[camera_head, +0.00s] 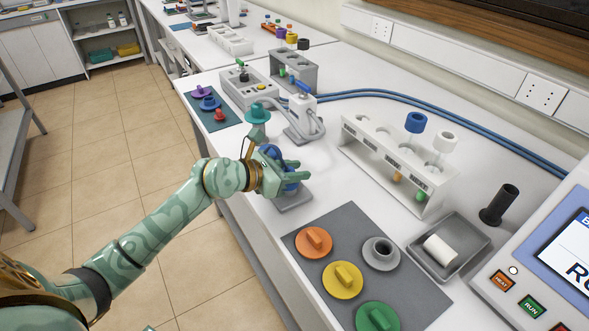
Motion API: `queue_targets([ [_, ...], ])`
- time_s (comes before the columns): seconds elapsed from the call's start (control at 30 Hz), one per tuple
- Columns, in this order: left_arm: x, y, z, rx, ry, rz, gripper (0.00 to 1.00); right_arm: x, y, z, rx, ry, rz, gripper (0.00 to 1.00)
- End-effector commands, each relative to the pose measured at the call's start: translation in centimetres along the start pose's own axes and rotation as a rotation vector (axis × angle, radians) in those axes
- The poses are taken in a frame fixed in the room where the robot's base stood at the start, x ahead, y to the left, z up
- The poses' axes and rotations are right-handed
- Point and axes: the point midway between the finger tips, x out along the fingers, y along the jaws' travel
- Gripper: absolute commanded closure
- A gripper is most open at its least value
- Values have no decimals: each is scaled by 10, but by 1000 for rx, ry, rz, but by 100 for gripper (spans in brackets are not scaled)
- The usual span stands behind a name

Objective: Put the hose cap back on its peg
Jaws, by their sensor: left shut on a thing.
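My left gripper (288,178) is shut on a round blue piece, which looks like the hose cap (292,187). The fingers and hand hide much of it. It is over or on a small grey base (294,203) near the bench's front edge. I cannot tell whether the piece touches the base, and no peg shows clearly there. My right gripper is not in view.
Behind the hand stands a grey-white device (302,118) with a blue handle. A white rack (395,165) with caps and tubes is to the right. A grey mat (330,250) in front carries orange, yellow and green knobs and a grey ring. A tray (470,232) holds a white roll.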

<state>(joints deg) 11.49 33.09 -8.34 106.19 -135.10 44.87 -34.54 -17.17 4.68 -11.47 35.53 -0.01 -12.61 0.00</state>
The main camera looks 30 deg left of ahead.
Motion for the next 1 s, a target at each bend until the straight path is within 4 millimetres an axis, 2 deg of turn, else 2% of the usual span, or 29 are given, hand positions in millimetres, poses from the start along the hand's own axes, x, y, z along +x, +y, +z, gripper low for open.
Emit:
queue_targets([
  [0.4, 3, 0, -9, -1, 1, -1, 96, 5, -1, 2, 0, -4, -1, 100],
  [0.43, 3, 0, -9, -1, 1, -1, 68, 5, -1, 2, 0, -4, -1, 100],
  [0.47, 3, 0, -8, 0, 1, 0, 62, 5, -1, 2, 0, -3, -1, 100],
  [0.77, 2, 0, -8, 0, 1, 0, 62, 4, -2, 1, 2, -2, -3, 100],
  [1.0, -19, 0, -6, 0, 0, 1, 62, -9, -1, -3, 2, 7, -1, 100],
])
